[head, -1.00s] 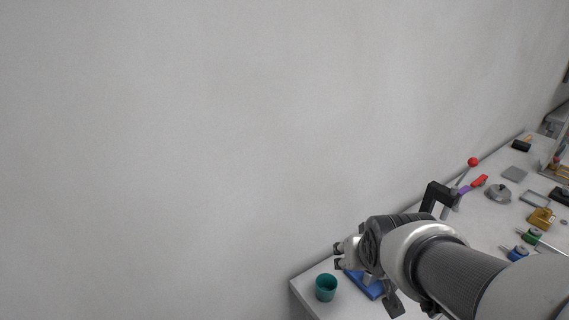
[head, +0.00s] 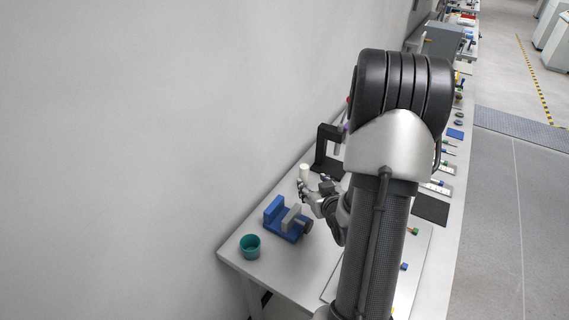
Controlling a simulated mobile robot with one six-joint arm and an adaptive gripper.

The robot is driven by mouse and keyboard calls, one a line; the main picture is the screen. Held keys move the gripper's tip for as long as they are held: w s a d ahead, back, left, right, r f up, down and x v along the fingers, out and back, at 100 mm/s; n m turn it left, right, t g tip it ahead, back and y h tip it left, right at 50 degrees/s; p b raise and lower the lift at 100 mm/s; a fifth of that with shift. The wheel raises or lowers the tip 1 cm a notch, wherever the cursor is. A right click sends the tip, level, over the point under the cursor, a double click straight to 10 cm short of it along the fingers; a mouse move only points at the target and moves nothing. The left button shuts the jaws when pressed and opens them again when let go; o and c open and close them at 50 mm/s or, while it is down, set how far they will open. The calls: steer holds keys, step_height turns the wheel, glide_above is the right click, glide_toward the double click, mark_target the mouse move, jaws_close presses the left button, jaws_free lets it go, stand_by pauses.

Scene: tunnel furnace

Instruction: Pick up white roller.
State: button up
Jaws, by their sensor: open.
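A small white cylinder, which looks like the white roller (head: 304,171), stands upright near the wall side of the table in the head view. My gripper (head: 302,186) is right by its lower end, low over the table. The jaws are open. The roller's lower end is partly hidden by the fingers, and I cannot tell whether they touch it.
A blue vise (head: 272,212) with grey jaws is in front of my gripper. A teal cup (head: 250,246) stands near the table's front left corner. A black bracket-shaped stand (head: 322,152) is just behind the roller. My arm hides much of the table.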

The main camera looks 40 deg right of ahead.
steer(key=s+d+f, duration=0.1)
steer(key=s, duration=0.1)
steer(key=t+b, duration=0.1)
steer(key=b, duration=0.1)
glide_toward(305, 168)
steer(key=shift+m+h, duration=0.3)
steer(key=shift+m, duration=0.1)
steer(key=x, duration=0.5)
steer(key=shift+w+a+f, duration=0.1)
steer(key=shift+f, duration=0.4)
steer(key=x, duration=0.2)
steer(key=b+x, duration=0.1)
steer(key=x, duration=0.2)
steer(key=shift+w+r, duration=0.15)
steer(key=shift+w, duration=0.2)
steer(key=shift+c, duration=0.5)
steer(key=shift+r, duration=0.1)
jaws_close()
